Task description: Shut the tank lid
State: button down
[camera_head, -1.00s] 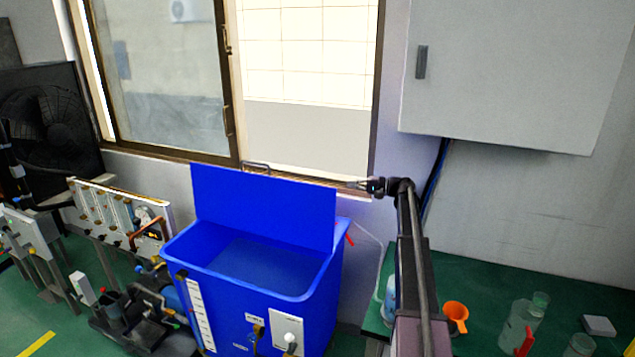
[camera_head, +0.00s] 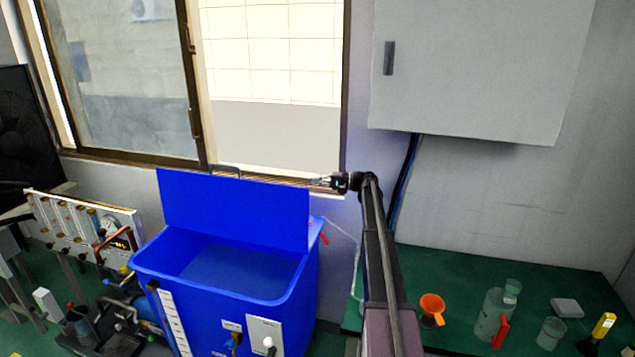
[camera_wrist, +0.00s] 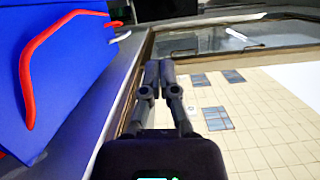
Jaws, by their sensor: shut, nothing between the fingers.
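The blue tank (camera_head: 220,310) stands below the window with its top open. Its blue lid (camera_head: 235,210) stands upright along the tank's back edge, with a dark handle (camera_head: 226,170) at its top edge. My gripper (camera_head: 318,181) is level with the lid's upper part, close to its right edge by the window sill; I cannot tell the exact gap. In the wrist view my gripper (camera_wrist: 159,68) is shut and empty, its fingertips together. A blue surface (camera_wrist: 75,55) with a red strip (camera_wrist: 45,50) lies to its left there, apart from the fingers.
The window (camera_head: 265,60) and its sill are right behind the lid. A grey wall cabinet (camera_head: 470,70) hangs at upper right. A green bench (camera_head: 455,275) at right holds an orange funnel (camera_head: 432,308) and several glass vessels. Equipment with gauges (camera_head: 80,230) stands left of the tank.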

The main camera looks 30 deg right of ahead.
jog(key=a, duration=0.9)
jog(key=shift+w+a+r, duration=0.25)
jog(key=shift+w+a, duration=0.15)
jog(key=shift+w, duration=0.05)
jog(key=shift+a, duration=0.1)
